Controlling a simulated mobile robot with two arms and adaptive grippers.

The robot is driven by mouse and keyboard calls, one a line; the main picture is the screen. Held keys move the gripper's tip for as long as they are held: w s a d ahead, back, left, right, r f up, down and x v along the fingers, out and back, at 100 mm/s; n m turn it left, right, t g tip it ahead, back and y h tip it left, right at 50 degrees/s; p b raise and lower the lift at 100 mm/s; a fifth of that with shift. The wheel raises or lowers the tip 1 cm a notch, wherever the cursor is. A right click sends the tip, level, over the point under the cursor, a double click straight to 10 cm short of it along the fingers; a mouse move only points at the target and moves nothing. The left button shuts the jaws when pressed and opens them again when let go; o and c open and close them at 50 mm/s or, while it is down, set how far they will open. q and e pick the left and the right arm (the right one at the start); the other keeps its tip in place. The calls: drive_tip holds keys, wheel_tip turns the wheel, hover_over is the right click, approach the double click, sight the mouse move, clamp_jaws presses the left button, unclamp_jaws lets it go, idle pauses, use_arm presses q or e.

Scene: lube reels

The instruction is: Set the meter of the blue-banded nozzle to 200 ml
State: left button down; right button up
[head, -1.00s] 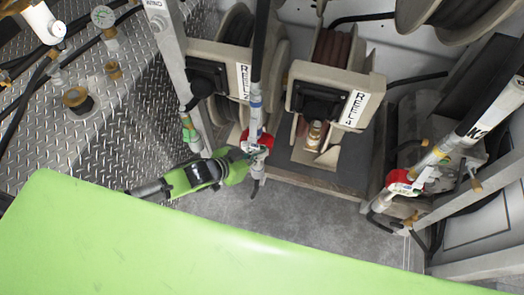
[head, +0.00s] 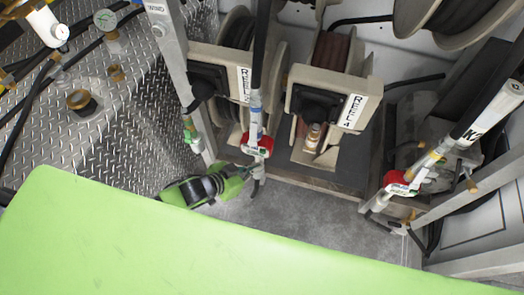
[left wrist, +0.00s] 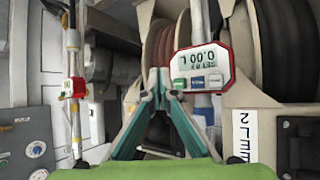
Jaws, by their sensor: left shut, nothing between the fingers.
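The blue-banded nozzle (head: 257,97) hangs upright in front of the reel 2 housing. Its red-rimmed meter (head: 258,146) also shows in the left wrist view (left wrist: 224,72), where the grey display appears to read 0.00 L. Below the display sit a green button (left wrist: 180,83), a blue button (left wrist: 197,82) and a pale button (left wrist: 215,81). My left gripper (left wrist: 160,73) is shut and empty. In the wrist view its tips appear just left of the meter; contact cannot be told. My right gripper is not in view.
Another nozzle with a red meter (head: 399,183) stands at the right. The reel 4 housing (head: 330,88) is right of the blue-banded nozzle. A metal post (head: 170,50) stands left of it. Grey floor (head: 300,218) is open below.

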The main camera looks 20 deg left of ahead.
use_arm(q)
drive_tip(key=shift+s+p, duration=0.4)
drive_tip(key=shift+s, duration=0.95)
drive_tip(key=s+a+f+n+g+y, duration=0.1)
drive_tip(key=s+a+f, duration=0.25)
drive_tip(key=f, duration=0.35)
drive_tip(key=s+a+f+n+g+y+b, duration=0.1)
drive_tip(key=s+a+f+y, duration=0.1)
drive_tip(key=s+a+f, duration=0.3)
drive_tip(key=s+a+f+n+g+y, duration=0.1)
drive_tip(key=a+f, duration=0.1)
drive_tip(key=f, duration=0.6)
drive_tip(key=s+f+g, duration=0.1)
drive_tip(key=s+f, duration=0.3)
drive_tip(key=s, duration=0.4)
drive_tip(key=s+f+g+y, duration=0.1)
drive_tip(key=s+f, duration=0.3)
drive_tip(key=s, duration=0.5)
drive_tip(key=s+f+n+g, duration=0.1)
drive_tip(key=s+f+g, duration=0.2)
drive_tip(key=s, duration=0.5)
drive_tip(key=shift+s+d+f+y+b, duration=0.3)
drive_tip(key=shift+d+f+y, duration=0.1)
drive_tip(key=shift+f, duration=0.15)
